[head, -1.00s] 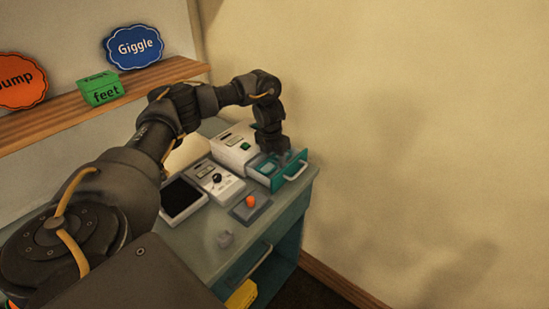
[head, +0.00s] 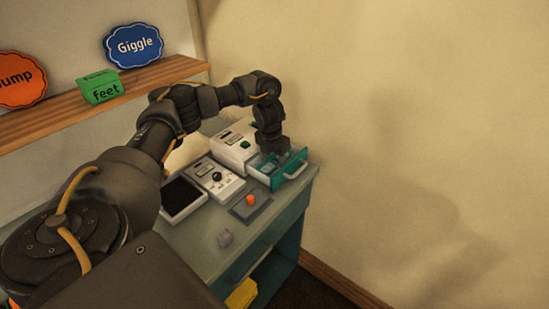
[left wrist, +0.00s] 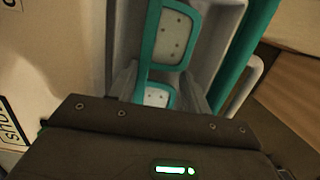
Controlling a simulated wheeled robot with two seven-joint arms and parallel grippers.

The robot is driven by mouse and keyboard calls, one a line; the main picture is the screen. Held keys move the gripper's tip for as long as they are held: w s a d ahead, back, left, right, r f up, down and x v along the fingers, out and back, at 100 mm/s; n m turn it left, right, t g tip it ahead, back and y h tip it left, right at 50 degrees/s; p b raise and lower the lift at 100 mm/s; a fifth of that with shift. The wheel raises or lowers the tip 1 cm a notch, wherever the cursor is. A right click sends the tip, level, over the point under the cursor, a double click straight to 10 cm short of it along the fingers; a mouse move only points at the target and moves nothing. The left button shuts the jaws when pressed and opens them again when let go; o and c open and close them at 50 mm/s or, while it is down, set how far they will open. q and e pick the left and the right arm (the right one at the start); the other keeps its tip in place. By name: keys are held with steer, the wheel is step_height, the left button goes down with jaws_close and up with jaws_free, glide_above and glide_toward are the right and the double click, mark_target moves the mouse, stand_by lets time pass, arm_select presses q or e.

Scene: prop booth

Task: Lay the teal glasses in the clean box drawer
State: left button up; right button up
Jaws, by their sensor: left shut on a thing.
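The teal glasses (left wrist: 146,47) show in the left wrist view, with two pale lenses in teal frames, running lengthwise over the grey inside of the open drawer (left wrist: 215,42). My left gripper (left wrist: 158,92) is shut on the glasses near the lower lens. In the head view the gripper (head: 277,150) points down into the drawer (head: 292,170), which has a teal front and a white handle and stands out from the white box (head: 232,150). I cannot tell whether the glasses touch the drawer floor. My right gripper is not in view.
On the desk (head: 205,240) are a dark-screened device (head: 183,197), a white panel with a knob (head: 215,180), a grey base with an orange ball (head: 250,202) and a small grey piece (head: 225,239). The wall is close on the right.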

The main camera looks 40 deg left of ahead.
arm_select(q)
steer(key=shift+f, duration=0.1)
stand_by(0.5)
steer(key=o, duration=1)
